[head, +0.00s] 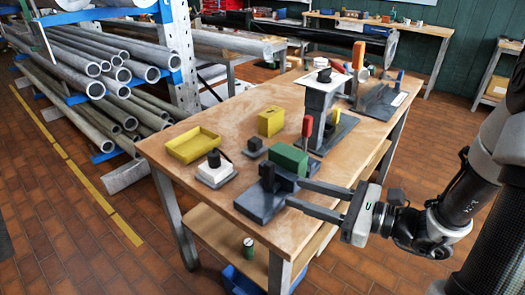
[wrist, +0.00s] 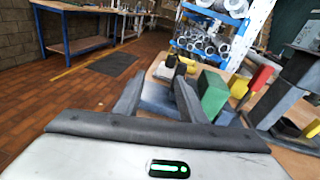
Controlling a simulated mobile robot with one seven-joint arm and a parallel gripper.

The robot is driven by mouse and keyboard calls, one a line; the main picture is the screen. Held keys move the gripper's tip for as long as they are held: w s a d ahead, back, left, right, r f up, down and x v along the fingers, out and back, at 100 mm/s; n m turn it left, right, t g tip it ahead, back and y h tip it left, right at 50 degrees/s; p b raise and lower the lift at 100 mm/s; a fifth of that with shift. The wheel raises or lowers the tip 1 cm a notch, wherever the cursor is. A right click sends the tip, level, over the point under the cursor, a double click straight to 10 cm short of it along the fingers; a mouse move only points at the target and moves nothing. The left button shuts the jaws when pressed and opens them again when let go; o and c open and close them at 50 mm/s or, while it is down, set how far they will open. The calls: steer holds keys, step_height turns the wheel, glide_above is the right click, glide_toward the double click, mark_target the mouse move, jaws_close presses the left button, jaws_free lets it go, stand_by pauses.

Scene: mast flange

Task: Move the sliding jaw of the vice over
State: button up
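The vice (head: 262,207) has a low blue-grey base at the front edge of the wooden workbench. A dark upright jaw block (head: 267,174) stands on it, with a green block (head: 289,158) behind; I cannot tell for certain which part slides. My gripper (head: 295,193) is open, its two fingers reaching in from the right beside the vice, with nothing held. In the wrist view the gripper (wrist: 158,92) frames part of the blue-grey base (wrist: 158,100) between its fingers. The dark jaw (wrist: 179,73) is just beyond the right finger, and the green block (wrist: 212,95) is right of it.
A red-handled tool (head: 306,128) and a grey post (head: 319,100) stand behind the vice. A yellow tray (head: 193,145), a yellow box (head: 271,121) and a white-based piece (head: 215,171) lie on the workbench (head: 160,150). Pipe racks stand at the left.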

mark_target(274, 173)
steer(key=w+a+m+t+b, duration=0.1)
steer(key=w+a, duration=0.2)
steer(key=w, duration=0.1)
steer(key=w+a+f+m+t+b, duration=0.1)
steer(key=w+a, duration=0.3)
steer(key=w+a+m+b, duration=0.1)
steer(key=w+a, duration=0.3)
steer(key=shift+w+f+t+h, duration=0.25)
steer(key=shift+w+t+h, duration=0.05)
steer(key=shift+t, duration=0.1)
jaws_close()
